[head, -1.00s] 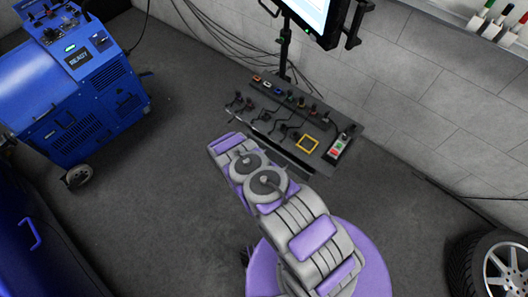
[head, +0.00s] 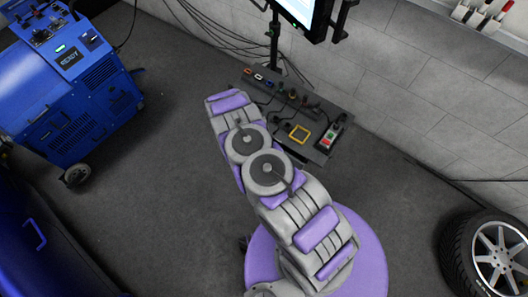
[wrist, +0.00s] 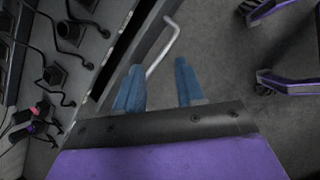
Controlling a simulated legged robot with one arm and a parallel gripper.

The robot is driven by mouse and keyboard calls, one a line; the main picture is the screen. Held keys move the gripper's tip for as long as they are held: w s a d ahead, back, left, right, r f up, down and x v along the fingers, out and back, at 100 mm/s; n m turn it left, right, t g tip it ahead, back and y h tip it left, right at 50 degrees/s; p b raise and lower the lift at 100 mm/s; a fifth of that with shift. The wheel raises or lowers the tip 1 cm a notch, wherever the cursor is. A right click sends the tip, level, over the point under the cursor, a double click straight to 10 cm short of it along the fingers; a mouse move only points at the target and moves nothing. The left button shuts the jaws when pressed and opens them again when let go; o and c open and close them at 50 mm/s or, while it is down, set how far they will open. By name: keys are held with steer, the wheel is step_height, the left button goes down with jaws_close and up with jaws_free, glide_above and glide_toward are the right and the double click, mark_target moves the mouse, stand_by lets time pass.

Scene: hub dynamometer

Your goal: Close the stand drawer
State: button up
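The stand (head: 322,103) has a dark top and stands by the wall in the head view, partly hidden by my arm. In the wrist view, the stand drawer (wrist: 133,68) shows as a grey front panel with a pale bar handle (wrist: 172,38). A dark gap lies between the panel and the stand top, so the drawer is at least partly open. My gripper (wrist: 158,84) is open, its two blue fingers apart. The handle's near end lies by the left finger, toward the space between the fingers; I cannot tell if they touch. My arm hides the drawer in the head view.
Black plugs and cables (wrist: 72,40) cover the stand top, with a yellow frame (head: 300,134) and a button box (head: 331,136). A monitor (head: 300,12) rises behind. A blue machine (head: 70,95) stands left, a wheel (head: 490,255) lower right. Grey floor between is clear.

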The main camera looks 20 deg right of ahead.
step_height(320, 180, up, 4)
steer(key=w+m+y, duration=0.1)
steer(key=m+y, duration=0.3)
steer(key=m, duration=0.5)
steer(key=d+f+b, duration=0.1)
steer(key=f+b, duration=0.1)
steer(key=f, duration=0.3)
steer(key=w+d+f+b, duration=0.1)
steer(key=f+b, duration=0.2)
steer(key=f, duration=0.3)
steer(key=d+f+b, duration=0.1)
steer(key=f+b, duration=0.1)
steer(key=f, duration=0.4)
steer(key=shift+w+d+f, duration=0.1)
steer(key=shift+w+d, duration=0.15)
steer(key=shift+w, duration=0.15)
jaws_close()
